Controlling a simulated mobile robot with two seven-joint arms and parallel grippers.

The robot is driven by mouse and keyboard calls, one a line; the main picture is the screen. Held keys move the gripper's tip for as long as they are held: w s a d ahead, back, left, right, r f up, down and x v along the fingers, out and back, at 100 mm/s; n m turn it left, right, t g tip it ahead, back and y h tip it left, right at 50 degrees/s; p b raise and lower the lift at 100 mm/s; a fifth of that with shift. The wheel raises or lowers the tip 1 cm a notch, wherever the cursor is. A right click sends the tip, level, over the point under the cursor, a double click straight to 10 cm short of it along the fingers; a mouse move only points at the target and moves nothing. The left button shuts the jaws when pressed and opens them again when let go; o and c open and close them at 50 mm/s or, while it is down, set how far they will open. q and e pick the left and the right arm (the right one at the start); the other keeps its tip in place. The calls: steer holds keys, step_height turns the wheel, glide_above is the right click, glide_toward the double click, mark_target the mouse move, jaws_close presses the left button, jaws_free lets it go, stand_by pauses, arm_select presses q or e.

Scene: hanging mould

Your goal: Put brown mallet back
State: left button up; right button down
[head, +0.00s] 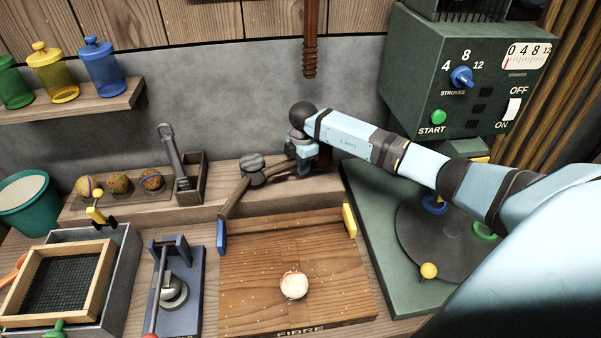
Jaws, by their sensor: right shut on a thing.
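The brown mallet (252,171) is over the wooden ledge at the back of the bench, with a rounded, dull grey-brown head. A brown bar slants from beside the head down to the left; I cannot tell whether it is the mallet's handle. My right gripper (299,168) is just right of the head, at the end of the pale blue arm, and is shut on the mallet. The wrist partly hides the grip. I cannot tell whether the mallet touches the ledge. My left gripper is not in view.
A wooden board (240,290) with a pale ball (293,285) lies in front. A narrow wooden box (190,190) holding a grey tool stands left on the ledge (130,208). A green machine (450,75) stands right. A brown ridged handle (310,45) hangs above my wrist.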

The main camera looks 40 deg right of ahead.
mark_target(300, 180)
step_height(300, 180, down, 3)
steer(key=shift+f, duration=0.15)
steer(key=shift+w+d+f, duration=0.1)
steer(key=shift+w+f, duration=0.1)
steer(key=shift+f, duration=0.1)
steer(key=shift+f, duration=0.1)
steer(key=c, duration=0.9)
jaws_free()
